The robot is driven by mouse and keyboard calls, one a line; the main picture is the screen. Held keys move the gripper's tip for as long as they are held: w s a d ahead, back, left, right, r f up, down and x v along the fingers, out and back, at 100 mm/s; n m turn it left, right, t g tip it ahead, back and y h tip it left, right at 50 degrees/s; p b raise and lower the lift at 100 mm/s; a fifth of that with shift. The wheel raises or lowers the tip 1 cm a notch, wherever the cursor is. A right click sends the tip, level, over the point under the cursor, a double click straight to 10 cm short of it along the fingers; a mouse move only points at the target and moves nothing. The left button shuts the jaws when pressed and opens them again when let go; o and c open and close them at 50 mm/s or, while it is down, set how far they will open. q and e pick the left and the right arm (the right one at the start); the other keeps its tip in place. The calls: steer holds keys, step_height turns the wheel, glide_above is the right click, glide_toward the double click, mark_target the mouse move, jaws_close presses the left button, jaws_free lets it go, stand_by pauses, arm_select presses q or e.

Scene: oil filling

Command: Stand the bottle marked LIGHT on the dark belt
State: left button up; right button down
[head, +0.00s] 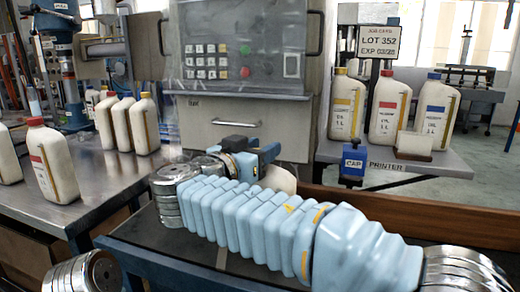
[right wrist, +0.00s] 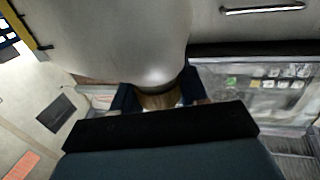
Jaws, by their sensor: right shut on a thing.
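My right gripper (head: 266,158) reaches across the middle of the head view, shut on a cream bottle (head: 283,179) mostly hidden behind my arm. In the right wrist view the dark fingers (right wrist: 160,98) close around the narrow end of a large cream bottle (right wrist: 125,35). No label shows on it, so I cannot read LIGHT there. The dark belt (head: 245,266) runs beneath my right arm; whether the bottle touches it is hidden. My left gripper is not in view.
Three display bottles, with yellow (head: 345,108), red (head: 388,110) and blue caps (head: 435,112), stand right. A blue CAP block (head: 354,160) stands behind the belt.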

steer(key=c, duration=0.6)
jaws_free()
steer(key=shift+f, duration=0.1)
steer(key=shift+r, duration=0.25)
steer(key=b+v, duration=0.2)
steer(key=v, duration=1)
steer(key=shift+f, duration=0.15)
